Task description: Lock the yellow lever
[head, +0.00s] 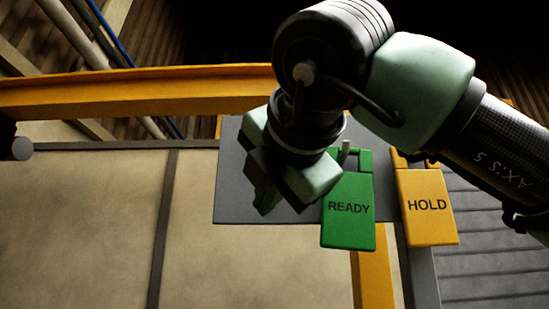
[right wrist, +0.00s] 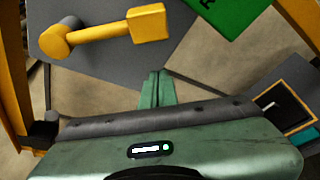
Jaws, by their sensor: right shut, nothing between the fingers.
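The yellow lever (right wrist: 105,35) shows in the right wrist view, mounted on a grey plate (right wrist: 180,55). Its round hub (right wrist: 58,40) is at the left and its arm runs right to a block-shaped handle (right wrist: 149,23). In the head view the lever is not visible; my right arm and gripper cover part of the grey plate (head: 235,180). My right gripper (right wrist: 157,88) is shut and empty, its fingertips just below the handle in the right wrist view and apart from it in the picture. It also shows before the plate in the head view (head: 268,198). My left gripper is not in view.
A green READY tag (head: 348,225) and a yellow HOLD tag (head: 428,215) hang right of my right gripper. A yellow beam (head: 130,93) crosses behind. Large beige panels (head: 80,220) fill the lower left. A dark orange-framed box (right wrist: 285,105) shows at right in the wrist view.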

